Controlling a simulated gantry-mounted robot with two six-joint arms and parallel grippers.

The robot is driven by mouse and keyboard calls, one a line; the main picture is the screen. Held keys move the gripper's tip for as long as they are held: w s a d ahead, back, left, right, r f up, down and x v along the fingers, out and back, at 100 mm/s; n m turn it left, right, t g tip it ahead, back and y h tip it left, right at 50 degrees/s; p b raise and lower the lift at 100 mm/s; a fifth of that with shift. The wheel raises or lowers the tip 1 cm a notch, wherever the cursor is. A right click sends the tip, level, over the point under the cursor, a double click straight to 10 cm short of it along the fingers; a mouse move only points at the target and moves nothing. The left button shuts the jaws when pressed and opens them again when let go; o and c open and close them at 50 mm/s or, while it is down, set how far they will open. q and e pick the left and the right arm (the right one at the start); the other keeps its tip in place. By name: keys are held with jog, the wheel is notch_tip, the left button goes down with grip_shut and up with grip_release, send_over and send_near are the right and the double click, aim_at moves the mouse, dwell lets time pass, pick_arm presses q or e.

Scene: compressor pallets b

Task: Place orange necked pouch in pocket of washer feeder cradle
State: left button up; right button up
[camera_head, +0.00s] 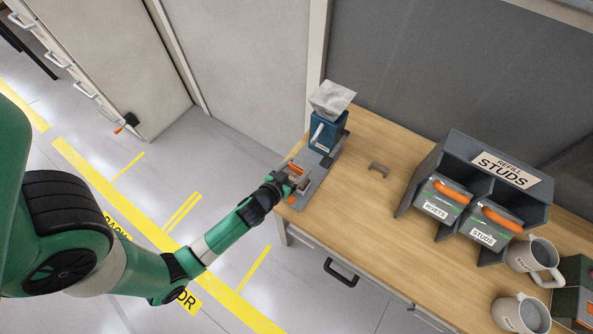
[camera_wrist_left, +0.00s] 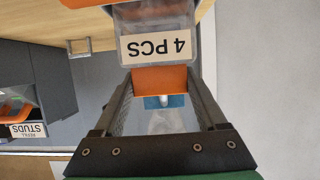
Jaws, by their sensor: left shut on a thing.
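My left gripper (camera_head: 294,180) is over the near left corner of the wooden table, at the grey washer feeder cradle (camera_head: 311,186). In the left wrist view the gripper (camera_wrist_left: 162,88) is shut on the orange neck (camera_wrist_left: 160,76) of the pouch. The clear pouch body (camera_wrist_left: 155,18) carries a label reading "4 PCS" and extends beyond the fingertips. In the head view only bits of orange show by the jaws. The cradle's pocket is mostly hidden by the gripper, so I cannot tell whether the pouch touches it. My right gripper is out of view.
The blue feeder (camera_head: 325,133) with a silvery top stands behind the cradle. A small grey bracket (camera_head: 379,169) lies to the right on the table. Further right are a dark bin rack (camera_head: 450,160) with orange-handled bins and grey mugs (camera_head: 520,315). Bare tabletop lies between.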

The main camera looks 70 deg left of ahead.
pick_arm(q)
jog(key=shift+f, duration=0.65)
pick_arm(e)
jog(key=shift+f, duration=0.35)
pick_arm(q)
jog(key=shift+f, duration=0.2)
jog(key=o, duration=1.3)
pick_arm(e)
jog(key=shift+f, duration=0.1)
pick_arm(q)
jog(key=shift+r, duration=0.1)
